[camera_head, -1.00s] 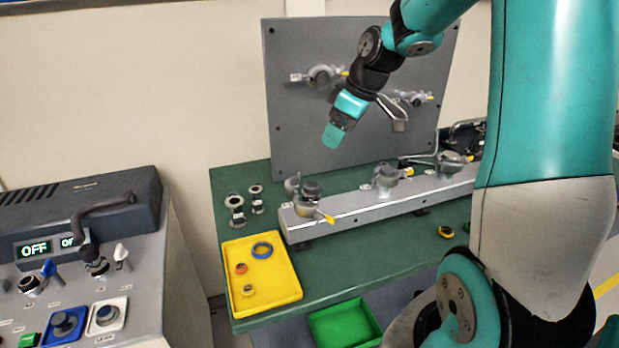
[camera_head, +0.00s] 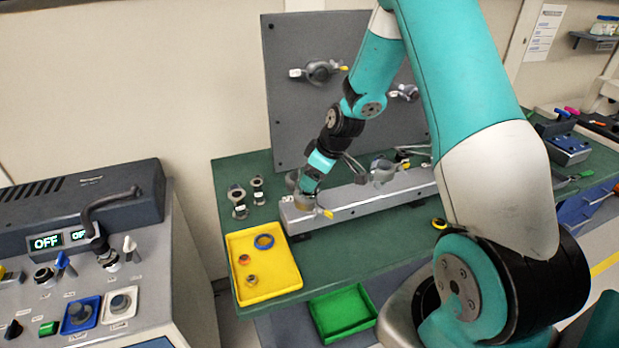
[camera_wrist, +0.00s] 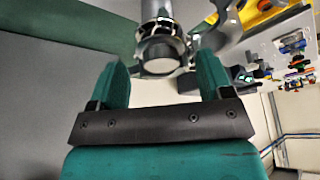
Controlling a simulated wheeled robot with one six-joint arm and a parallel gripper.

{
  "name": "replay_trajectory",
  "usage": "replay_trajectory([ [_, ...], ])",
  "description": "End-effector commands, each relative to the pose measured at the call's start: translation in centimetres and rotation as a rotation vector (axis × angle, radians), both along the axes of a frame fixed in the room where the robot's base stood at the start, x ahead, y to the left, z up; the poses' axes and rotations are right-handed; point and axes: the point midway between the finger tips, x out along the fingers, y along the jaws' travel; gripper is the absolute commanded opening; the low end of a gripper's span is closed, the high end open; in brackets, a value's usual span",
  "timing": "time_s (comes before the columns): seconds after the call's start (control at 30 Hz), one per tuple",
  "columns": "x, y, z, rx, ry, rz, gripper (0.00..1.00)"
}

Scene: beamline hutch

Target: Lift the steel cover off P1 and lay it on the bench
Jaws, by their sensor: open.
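A grey rail (camera_head: 360,199) lies on the green bench and carries several clamped metal fittings. The leftmost fitting (camera_head: 303,201), with a yellow-tipped lever (camera_head: 327,213), is partly hidden by my gripper; no P1 label is readable and I cannot make out a separate cover. My gripper (camera_head: 308,187) points down right at the top of this fitting. In the wrist view my gripper (camera_wrist: 161,75) has its two teal fingers spread. A round metal fitting (camera_wrist: 160,50) shows beyond and between the fingertips; I cannot tell whether they touch it.
Two flanged spools (camera_head: 238,203) stand left of the rail. A grey upright panel (camera_head: 300,110) stands behind. Bench in front of the rail is mostly clear.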

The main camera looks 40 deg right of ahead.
Motion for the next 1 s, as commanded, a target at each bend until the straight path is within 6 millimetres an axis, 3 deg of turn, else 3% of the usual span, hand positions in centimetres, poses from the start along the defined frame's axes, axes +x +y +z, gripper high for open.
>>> replay_trajectory([
  [0.37, 0.38, 0.23, -1.13, -0.001, 0.000, 0.000, 0.73],
  [0.57, 0.37, 0.24, -1.11, 0.000, 0.000, 0.000, 0.29],
  [1.0, 0.48, 0.19, -0.19, -0.002, -0.005, -0.001, 0.28],
])
